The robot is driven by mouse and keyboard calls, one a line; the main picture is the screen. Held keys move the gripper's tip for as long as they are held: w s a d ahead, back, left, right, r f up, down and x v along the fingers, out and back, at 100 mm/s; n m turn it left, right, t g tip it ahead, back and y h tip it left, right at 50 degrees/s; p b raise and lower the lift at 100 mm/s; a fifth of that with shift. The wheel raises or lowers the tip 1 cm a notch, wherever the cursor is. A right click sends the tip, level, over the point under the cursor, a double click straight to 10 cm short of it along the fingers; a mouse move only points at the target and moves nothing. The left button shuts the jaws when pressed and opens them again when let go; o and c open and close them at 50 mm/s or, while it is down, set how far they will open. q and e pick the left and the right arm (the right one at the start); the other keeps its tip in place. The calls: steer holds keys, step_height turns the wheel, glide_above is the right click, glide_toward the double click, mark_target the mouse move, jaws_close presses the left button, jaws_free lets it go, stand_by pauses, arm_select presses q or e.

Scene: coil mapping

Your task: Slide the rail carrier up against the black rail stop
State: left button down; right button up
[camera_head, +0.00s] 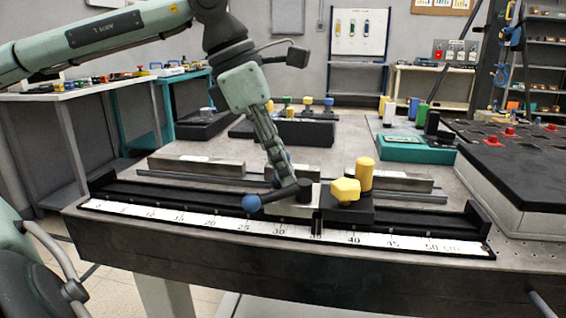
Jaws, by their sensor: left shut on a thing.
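The rail carrier (301,208) is a pale metal block on the black rail, near the middle of the white scale (180,218). A dark bar with a blue ball end (251,203) reaches left from it. My left gripper (284,187) comes down from above and is shut on the carrier, hiding part of its top. The black rail stop (347,212) sits just right of the carrier and has a yellow knob (345,190). Any thin gap between the two is too small to tell. My right gripper is not in view.
A taller yellow cylinder (364,173) stands behind the knob. Metal bars (205,167) lie behind the rail. A teal box (402,148) and a black-topped case (530,170) stand to the right. The rail left of the carrier is clear.

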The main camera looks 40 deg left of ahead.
arm_select(q)
steer(key=c, duration=1.6)
jaws_free()
steer(key=v, duration=1.2)
